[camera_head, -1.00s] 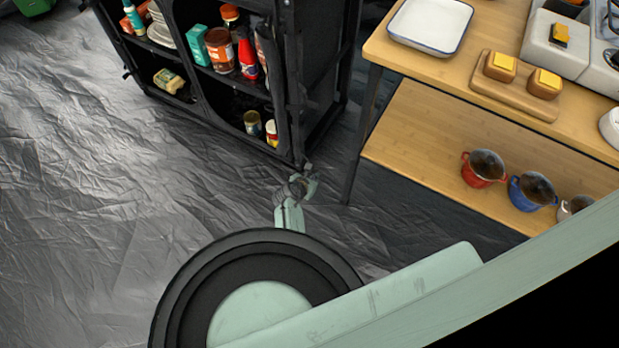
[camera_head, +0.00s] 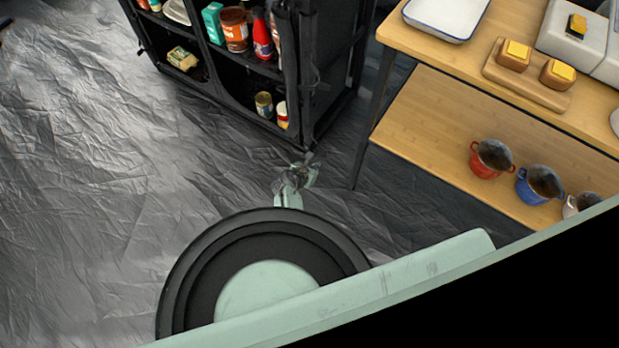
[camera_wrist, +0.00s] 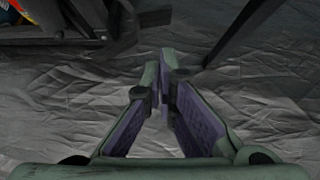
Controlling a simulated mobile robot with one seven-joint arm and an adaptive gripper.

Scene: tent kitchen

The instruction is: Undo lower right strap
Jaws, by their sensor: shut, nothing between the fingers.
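The black fabric cabinet (camera_head: 335,75) stands at the top centre of the head view, with open shelves of goods. Its lower corner and frame (camera_wrist: 85,22) show at the top left of the wrist view. I cannot clearly make out the lower right strap; dark strap-like shapes hang along the cabinet's right front edge. My gripper (camera_head: 303,170) is low over the floor, in front of the cabinet's lower right corner and apart from it. In the wrist view its fingers (camera_wrist: 171,62) meet at the tips, with nothing between them.
A wooden table (camera_head: 390,32) with a lower shelf (camera_head: 425,125) stands to the right. The shelf holds a red pot (camera_head: 490,160) and a blue pot (camera_head: 538,186). A dark table leg (camera_head: 372,125) stands close to the right of my gripper. The crinkled grey floor (camera_head: 110,190) at left is clear.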

